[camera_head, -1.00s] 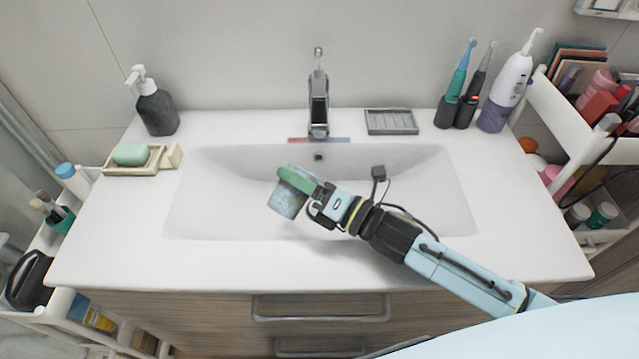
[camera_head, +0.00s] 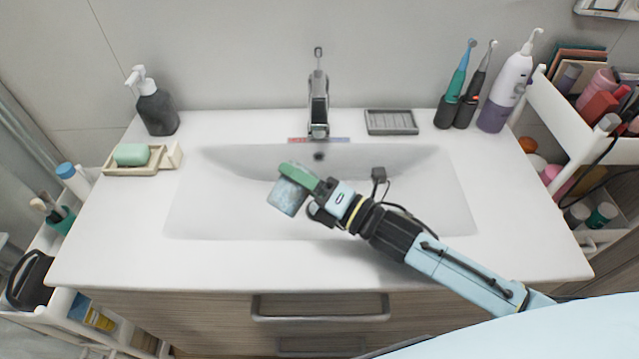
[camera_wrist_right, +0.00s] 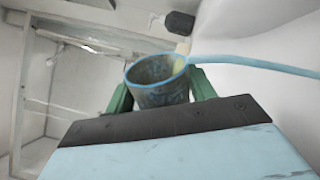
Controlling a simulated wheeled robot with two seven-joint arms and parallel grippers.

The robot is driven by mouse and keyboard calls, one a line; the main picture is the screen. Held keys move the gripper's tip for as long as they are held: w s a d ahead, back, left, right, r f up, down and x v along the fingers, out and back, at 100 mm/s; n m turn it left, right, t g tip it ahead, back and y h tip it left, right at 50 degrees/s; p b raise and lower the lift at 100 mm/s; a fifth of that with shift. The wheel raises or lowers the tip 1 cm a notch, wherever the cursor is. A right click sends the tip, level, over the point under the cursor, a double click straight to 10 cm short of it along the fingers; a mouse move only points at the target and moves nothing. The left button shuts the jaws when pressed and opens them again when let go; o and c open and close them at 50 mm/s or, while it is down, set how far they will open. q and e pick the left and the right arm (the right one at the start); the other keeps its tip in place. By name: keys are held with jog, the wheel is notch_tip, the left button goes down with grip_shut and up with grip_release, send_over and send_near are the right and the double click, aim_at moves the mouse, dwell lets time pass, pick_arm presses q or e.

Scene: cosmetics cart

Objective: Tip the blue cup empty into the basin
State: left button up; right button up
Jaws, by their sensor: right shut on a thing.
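The small blue cup (camera_head: 287,197), mottled grey-blue, is held over the white basin (camera_head: 410,205), left of its middle. My right gripper (camera_head: 301,180) is shut on it, with a green finger across its side. In the right wrist view the cup (camera_wrist_right: 160,92) sits between the two green fingers of my right gripper (camera_wrist_right: 160,95). Its blue rim and part of its dark inside show there. The cup looks tilted in the head view, but its exact angle is unclear. Whether anything is inside is unclear. My left gripper is not in view.
The faucet (camera_head: 318,103) stands behind the basin. A soap dispenser (camera_head: 156,106) and soap dish (camera_head: 142,158) are left. A grey tray (camera_head: 391,122), toothbrushes (camera_head: 459,90) and a white-purple oral irrigator (camera_head: 505,88) are right.

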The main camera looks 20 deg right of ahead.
jog(key=shift+d+r+m, duration=0.1)
jog(key=shift+r+m, duration=0.1)
jog(key=shift+m, duration=0.5)
jog(key=shift+w+d+r+m+h+p, duration=0.15)
jog(key=shift+w+d+m+h+p, duration=0.2)
jog(key=shift+m, duration=0.25)
jog(key=shift+w+d+m, duration=0.3)
jog(key=shift+d+m, duration=0.1)
jog(key=shift+d+f+m+t, duration=0.1)
jog(key=shift+f+m+t, duration=0.15)
jog(key=shift+m+t, duration=0.2)
dwell(0.3)
jog(key=shift+w+d+f+m, duration=0.15)
jog(key=shift+f+m, duration=0.15)
jog(key=shift+m, duration=0.25)
jog(key=shift+r+m+p, duration=0.15)
jog(key=shift+m+p, duration=0.25)
jog(key=shift+p, duration=0.05)
